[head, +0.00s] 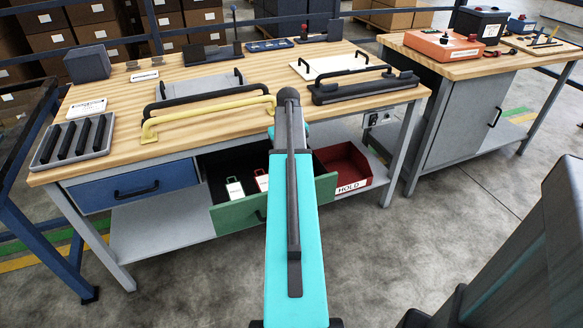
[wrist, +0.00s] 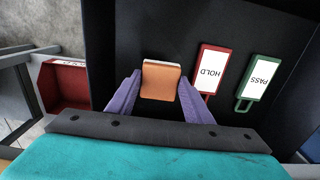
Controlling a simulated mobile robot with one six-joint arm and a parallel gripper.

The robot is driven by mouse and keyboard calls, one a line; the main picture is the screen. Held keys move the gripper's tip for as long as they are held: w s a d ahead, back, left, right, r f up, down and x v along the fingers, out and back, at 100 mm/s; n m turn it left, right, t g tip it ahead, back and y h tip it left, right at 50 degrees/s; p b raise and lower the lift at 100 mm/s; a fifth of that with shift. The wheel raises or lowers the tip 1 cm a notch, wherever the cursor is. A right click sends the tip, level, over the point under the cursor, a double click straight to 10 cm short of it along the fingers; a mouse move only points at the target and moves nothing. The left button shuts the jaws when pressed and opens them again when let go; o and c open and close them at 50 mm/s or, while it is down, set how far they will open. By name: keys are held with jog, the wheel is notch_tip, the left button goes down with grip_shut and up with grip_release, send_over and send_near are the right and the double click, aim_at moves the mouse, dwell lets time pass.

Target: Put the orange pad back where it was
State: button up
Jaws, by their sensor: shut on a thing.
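The orange pad (wrist: 161,82) is in the wrist view, a small block with a pale far edge. My gripper (wrist: 160,90) has purple fingers, one on each side of the pad, and is shut on it. The pad is over the dark interior of the open drawer (wrist: 120,30); I cannot tell whether it touches the drawer floor. In the head view the drawer has a green front (head: 232,215), and my arm hides the gripper and pad. A red HOLD tag (wrist: 209,70) and a green PASS tag (wrist: 258,80) lie in the drawer right of the pad.
A red HOLD bin (head: 345,165) stands on the shelf beside the drawer. The blue drawer (head: 130,188) is shut. A second bench stands at right.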

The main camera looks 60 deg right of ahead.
jog(key=shift+s+d, duration=0.2)
jog(key=shift+d, duration=0.25)
jog(key=shift+s+d+f, duration=0.1)
jog(key=shift+f, duration=1.75)
jog(key=o, duration=1)
jog(key=shift+f, duration=0.1)
notch_tip(320, 180, up, 12)
jog(key=shift+r, duration=0.15)
